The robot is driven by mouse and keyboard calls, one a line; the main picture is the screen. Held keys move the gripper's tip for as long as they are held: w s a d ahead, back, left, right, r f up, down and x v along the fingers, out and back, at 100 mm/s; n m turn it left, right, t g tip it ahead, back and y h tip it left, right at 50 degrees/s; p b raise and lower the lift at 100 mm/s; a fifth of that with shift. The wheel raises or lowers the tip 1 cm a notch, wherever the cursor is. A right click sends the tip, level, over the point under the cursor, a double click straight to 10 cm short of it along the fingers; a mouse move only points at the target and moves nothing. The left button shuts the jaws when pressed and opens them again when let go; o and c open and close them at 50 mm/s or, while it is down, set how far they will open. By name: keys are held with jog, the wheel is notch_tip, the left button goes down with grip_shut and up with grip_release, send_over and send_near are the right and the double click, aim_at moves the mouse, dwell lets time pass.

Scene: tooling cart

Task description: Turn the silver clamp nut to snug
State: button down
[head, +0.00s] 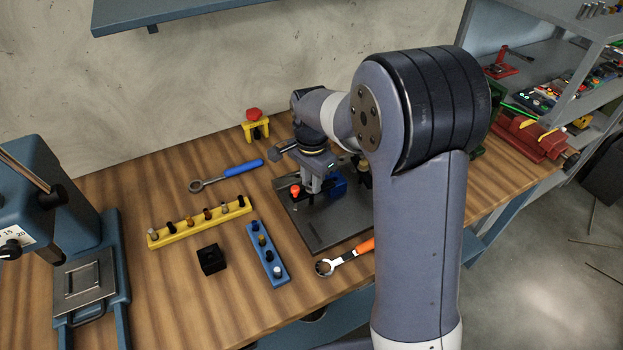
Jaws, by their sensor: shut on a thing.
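My gripper (313,184) points down over the dark fixture plate (336,231) on the wooden bench. Its jaws are closed low over the fixture, between a red-topped knob (295,190) on the left and a blue block (338,184) on the right. The silver clamp nut is not clearly seen; the fingers cover the spot where they grip, and what is between them looks small. How far the nut is turned cannot be told from here.
A wrench with an orange handle (346,257) lies at the plate's front edge. A blue-handled wrench (228,176), a yellow rack (200,222), a blue rack (268,254) and a black block (211,259) lie left. A blue press (95,262) stands far left.

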jog(key=shift+m, duration=2)
jog(key=c, duration=1.5)
grip_release()
jog(key=shift+c, duration=0.2)
notch_tip(320, 180, up, 11)
jog(key=shift+b, duration=0.35)
jog(key=shift+f, duration=0.15)
notch_tip(320, 180, down, 11)
jog(key=shift+r+p, duration=0.1)
jog(key=shift+p, duration=0.3)
